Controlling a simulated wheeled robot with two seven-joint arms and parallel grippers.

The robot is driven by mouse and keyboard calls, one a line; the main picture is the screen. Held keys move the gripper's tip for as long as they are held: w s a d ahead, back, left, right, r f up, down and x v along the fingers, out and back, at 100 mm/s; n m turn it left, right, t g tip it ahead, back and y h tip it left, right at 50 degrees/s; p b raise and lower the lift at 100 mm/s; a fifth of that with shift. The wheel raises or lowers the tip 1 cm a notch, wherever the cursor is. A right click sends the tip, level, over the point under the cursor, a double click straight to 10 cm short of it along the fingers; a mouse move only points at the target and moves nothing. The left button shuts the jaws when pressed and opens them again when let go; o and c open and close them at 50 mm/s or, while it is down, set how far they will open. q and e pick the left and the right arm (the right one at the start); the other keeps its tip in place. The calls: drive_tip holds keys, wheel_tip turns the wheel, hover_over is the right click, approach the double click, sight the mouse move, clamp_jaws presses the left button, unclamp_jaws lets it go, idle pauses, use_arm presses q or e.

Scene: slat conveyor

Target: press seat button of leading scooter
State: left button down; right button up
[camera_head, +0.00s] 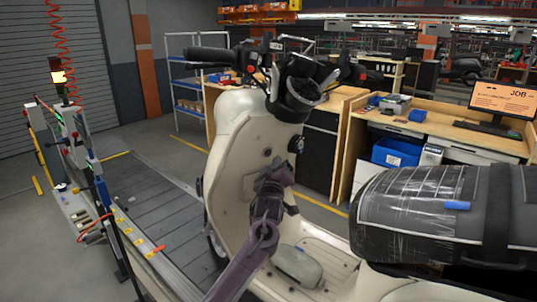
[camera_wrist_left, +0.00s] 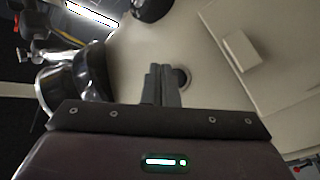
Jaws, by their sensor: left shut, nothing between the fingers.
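The cream scooter (camera_head: 228,150) stands on the slat conveyor (camera_head: 150,205), its inner leg shield facing me. A small round dark fitting (camera_head: 297,145) sits on the shield below the handlebar; I cannot tell if it is the seat button. My left gripper (camera_head: 280,168) is in front of the shield, just below this fitting. In the left wrist view the gripper (camera_wrist_left: 161,70) is shut and empty. A round dark recessed fitting (camera_wrist_left: 182,77) shows just right of its fingertips, partly hidden by them. Contact cannot be told. My right gripper is not in view.
The plastic-wrapped seat (camera_head: 425,205) with a blue tag fills the right side. The handlebar (camera_head: 290,75) and its cables stand above my gripper. A workbench (camera_head: 440,125) with a monitor (camera_head: 503,98) is behind. A post with controls (camera_head: 75,135) stands left.

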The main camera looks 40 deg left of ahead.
use_arm(q)
drive_tip(key=d, duration=0.2)
drive_tip(key=s+d, duration=0.1)
drive_tip(key=shift+d+f, duration=0.3)
drive_tip(key=shift+f, duration=0.05)
